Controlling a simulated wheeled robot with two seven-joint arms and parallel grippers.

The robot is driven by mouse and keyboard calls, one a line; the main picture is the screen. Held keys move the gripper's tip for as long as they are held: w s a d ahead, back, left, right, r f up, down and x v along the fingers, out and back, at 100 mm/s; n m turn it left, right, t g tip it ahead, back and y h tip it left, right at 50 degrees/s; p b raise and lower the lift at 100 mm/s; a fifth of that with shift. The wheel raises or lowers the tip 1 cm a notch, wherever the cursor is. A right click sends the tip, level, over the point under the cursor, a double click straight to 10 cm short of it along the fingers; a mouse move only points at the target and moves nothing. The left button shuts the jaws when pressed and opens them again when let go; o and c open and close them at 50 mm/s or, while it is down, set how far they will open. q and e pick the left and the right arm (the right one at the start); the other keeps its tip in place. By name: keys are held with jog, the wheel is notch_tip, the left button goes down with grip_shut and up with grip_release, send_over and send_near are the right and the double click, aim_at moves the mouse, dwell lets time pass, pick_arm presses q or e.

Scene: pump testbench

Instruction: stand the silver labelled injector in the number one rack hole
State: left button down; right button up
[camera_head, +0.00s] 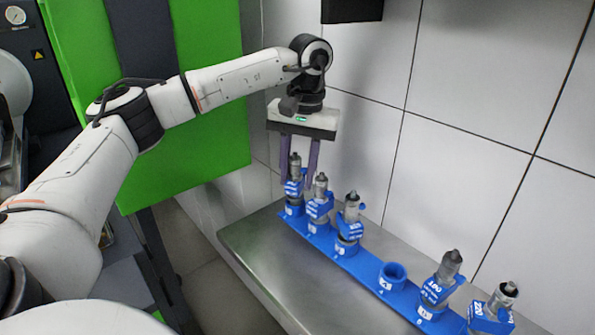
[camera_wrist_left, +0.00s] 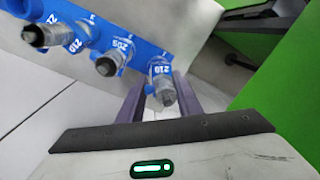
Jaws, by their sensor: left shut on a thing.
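A blue rack (camera_head: 345,262) runs along the metal bench and holds a row of injectors with blue labels. My left gripper (camera_head: 302,185) reaches down at the rack's far left end. It is shut on the endmost injector (camera_head: 294,168), grey and silver with a blue label, which stands upright at the end hole. In the left wrist view this injector (camera_wrist_left: 163,90) lies between the fingers of my left gripper (camera_wrist_left: 160,92). I cannot tell whether it is fully seated. One rack hole (camera_head: 393,273) is empty. The small hole numbers are too small to read surely.
Two injectors (camera_head: 320,198) (camera_head: 350,220) stand close beside the held one, and two more (camera_head: 440,280) (camera_head: 495,305) stand beyond the empty hole. A tiled wall (camera_head: 470,90) rises behind the bench (camera_head: 262,245). A green panel (camera_head: 200,150) stands to the left.

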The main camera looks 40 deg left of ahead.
aim_at(299, 158)
pick_arm(q)
jog(key=shift+f, duration=0.55)
jog(key=c, duration=1.2)
grip_release()
jog(key=r, duration=0.7)
jog(key=shift+w+d+r, duration=0.15)
jog(key=shift+d+r, duration=0.1)
jog(key=shift+d, duration=0.05)
